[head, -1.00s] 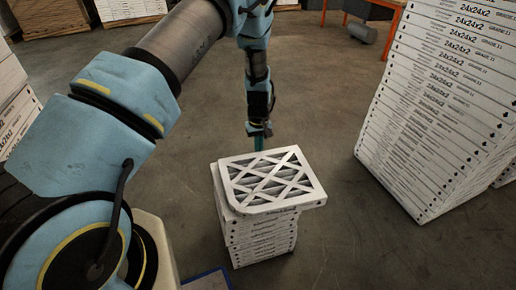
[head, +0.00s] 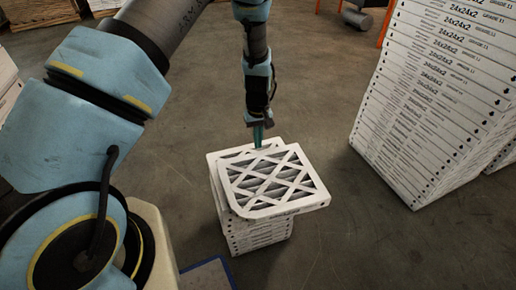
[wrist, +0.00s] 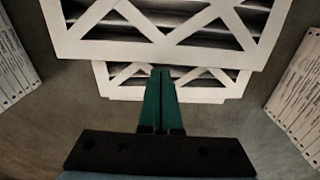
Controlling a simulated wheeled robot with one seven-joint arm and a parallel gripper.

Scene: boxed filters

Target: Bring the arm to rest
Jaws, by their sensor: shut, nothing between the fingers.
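My gripper (head: 258,137) points down at the back edge of a short stack of white boxed filters (head: 258,233) in the head view. Its teal fingers are together with nothing between them. The top filter (head: 275,183) has a white lattice face and sits askew on the one below, overhanging toward the front right. In the wrist view the green fingers (wrist: 161,75) show in front of the lower filter's edge (wrist: 118,75), with the top filter (wrist: 165,45) beyond. I cannot tell whether the fingertips touch a filter.
A tall stack of 24x24x2 boxes (head: 440,95) stands at the right. More white boxes (head: 8,85) stand at the left edge. A grey cylinder (head: 357,20) lies on the floor at the back. The concrete floor (head: 330,100) between is clear.

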